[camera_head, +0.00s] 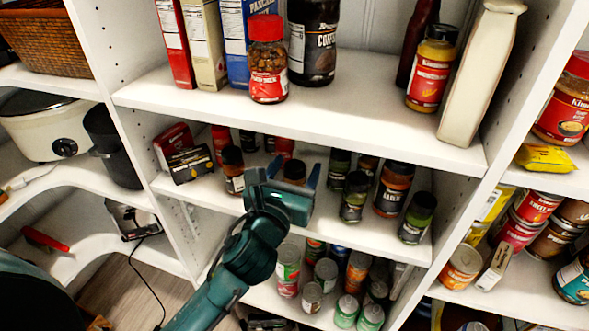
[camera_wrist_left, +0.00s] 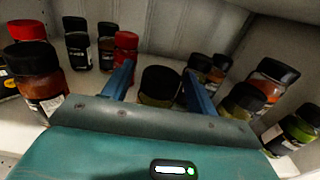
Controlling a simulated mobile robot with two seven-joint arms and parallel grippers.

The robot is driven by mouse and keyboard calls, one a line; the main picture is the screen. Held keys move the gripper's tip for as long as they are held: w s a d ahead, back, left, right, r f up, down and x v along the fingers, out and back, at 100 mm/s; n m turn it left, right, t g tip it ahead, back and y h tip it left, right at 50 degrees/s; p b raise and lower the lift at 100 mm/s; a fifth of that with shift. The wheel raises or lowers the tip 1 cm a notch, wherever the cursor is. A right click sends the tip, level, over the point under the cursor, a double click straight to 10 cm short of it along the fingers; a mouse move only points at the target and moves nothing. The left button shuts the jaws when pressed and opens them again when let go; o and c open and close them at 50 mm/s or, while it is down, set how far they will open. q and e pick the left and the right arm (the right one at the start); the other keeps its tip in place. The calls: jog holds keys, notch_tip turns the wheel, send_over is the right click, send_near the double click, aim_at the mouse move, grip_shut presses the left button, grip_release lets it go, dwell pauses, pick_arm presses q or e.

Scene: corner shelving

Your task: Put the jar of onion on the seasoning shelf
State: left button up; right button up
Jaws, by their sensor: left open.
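My left gripper (camera_head: 290,170) is open at the middle shelf (camera_head: 205,188), which holds several dark-capped seasoning jars. A jar with a black cap (camera_head: 295,171) is between or just beyond its blue fingers. In the left wrist view, a black-capped jar with an olive body (camera_wrist_left: 160,86) stands between the fingers of the left gripper (camera_wrist_left: 160,74), with gaps at both sides. Its label is hidden, so I cannot tell whether it is the onion jar. No label reading onion is legible in either view. My right gripper is not in view.
On the left is a brown jar (camera_head: 232,171). The upper shelf (camera_head: 340,112) overhangs, with a red-capped jar (camera_head: 268,62). Cans fill the lower shelf.

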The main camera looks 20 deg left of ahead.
pick_arm(q)
jog(key=s+b, duration=0.1)
jog(key=s, duration=1.1)
jog(key=shift+a+r, duration=0.15)
jog(key=shift+a, duration=0.05)
pick_arm(e)
jog(key=shift+w+a, duration=0.15)
jog(key=shift+a, duration=0.15)
jog(key=shift+d+f, duration=0.15)
jog(key=shift+f, duration=0.05)
